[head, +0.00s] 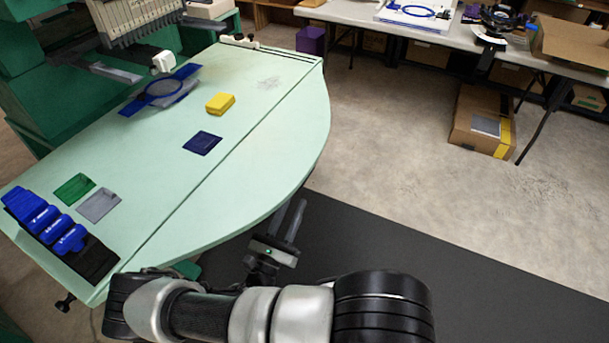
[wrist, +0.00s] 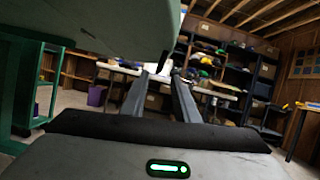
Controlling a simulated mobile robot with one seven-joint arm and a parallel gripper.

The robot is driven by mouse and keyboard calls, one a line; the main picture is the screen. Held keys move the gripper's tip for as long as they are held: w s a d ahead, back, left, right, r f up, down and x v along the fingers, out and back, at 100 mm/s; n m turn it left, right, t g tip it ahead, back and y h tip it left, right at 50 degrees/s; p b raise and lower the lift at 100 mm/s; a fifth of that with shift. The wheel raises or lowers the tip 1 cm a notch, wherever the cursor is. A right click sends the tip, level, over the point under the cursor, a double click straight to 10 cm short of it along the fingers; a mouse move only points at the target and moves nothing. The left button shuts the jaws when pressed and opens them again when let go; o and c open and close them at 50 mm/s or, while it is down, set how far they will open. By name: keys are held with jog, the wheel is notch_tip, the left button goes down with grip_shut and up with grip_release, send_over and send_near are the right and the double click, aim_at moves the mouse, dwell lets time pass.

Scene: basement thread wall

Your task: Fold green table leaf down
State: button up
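The pale green table leaf (head: 262,160) is the curved outer part of the table, beyond a straight seam. It stands raised, about level with the main tabletop (head: 150,150). My gripper (head: 293,205) is just outside the leaf's curved near edge, with its two fingers apart and nothing between them. In the wrist view the fingers (wrist: 162,80) point forward with a gap, and the leaf (wrist: 110,22) hangs over the upper left, its edge above the fingers. I cannot tell whether anything touches. Any support under the leaf is hidden in the head view.
A green machine (head: 60,95) stands behind. A cardboard box (head: 482,121) sits under the white table (head: 445,30). The floor between is clear.

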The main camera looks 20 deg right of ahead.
jog(key=p+x, duration=0.1)
jog(key=x, duration=0.8)
grip_shut()
